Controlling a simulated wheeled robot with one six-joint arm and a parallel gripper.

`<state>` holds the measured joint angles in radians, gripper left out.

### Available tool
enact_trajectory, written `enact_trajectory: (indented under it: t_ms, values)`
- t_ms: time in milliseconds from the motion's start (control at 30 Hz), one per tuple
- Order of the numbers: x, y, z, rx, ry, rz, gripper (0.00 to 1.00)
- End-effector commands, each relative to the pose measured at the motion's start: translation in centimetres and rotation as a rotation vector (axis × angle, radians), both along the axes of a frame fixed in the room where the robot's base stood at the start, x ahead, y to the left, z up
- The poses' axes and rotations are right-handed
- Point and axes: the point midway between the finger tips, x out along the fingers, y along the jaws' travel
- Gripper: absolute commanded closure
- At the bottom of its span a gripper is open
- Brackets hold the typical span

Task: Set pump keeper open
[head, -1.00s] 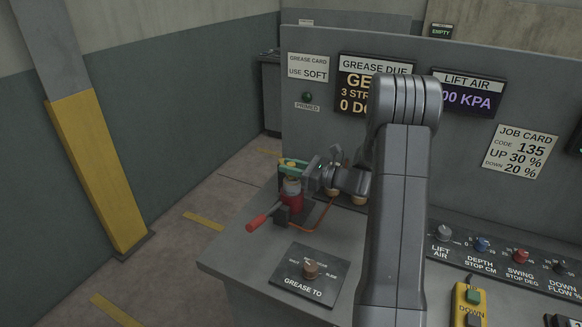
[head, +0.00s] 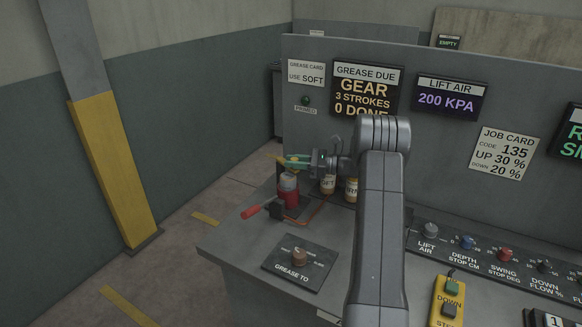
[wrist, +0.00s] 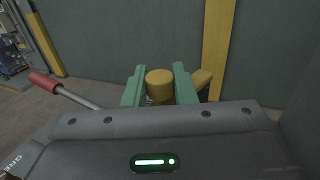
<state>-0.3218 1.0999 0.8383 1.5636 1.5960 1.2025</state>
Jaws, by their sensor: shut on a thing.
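The grease pump (head: 289,191) stands at the bench's far left corner, with a red body, a grey upper part and a red-handled lever (head: 252,211) reaching out to the left. A yellow piece, apparently the pump keeper (head: 276,157), shows at its top. In the wrist view a round yellow knob (wrist: 160,84) sits between my two green fingers, with a yellow arm (wrist: 201,78) sticking out to the right behind them. My gripper (head: 292,161) is over the pump top, shut on the yellow knob. The lower part of the knob is hidden by the gripper body.
Two labelled jars (head: 327,185) stand close behind the gripper. A GREASE TO selector (head: 300,258) is on the bench in front of the pump. A row of knobs (head: 467,243) and a yellow pendant (head: 448,301) lie to the right. The upright panel (head: 420,160) bounds the back.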

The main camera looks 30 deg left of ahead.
Motion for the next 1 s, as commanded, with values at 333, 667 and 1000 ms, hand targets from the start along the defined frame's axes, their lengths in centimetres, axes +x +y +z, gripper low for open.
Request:
enact_trajectory:
  t_ms: [333,667,1000]
  values:
    - [0.43,-0.29,0.15,-0.001,-0.002,0.056,1.0]
    - [0.41,-0.3,0.1,-0.001,-0.002,0.055,0.55]
    - [0.77,-1.08,-0.11,-0.003,-0.001,0.053,0.55]
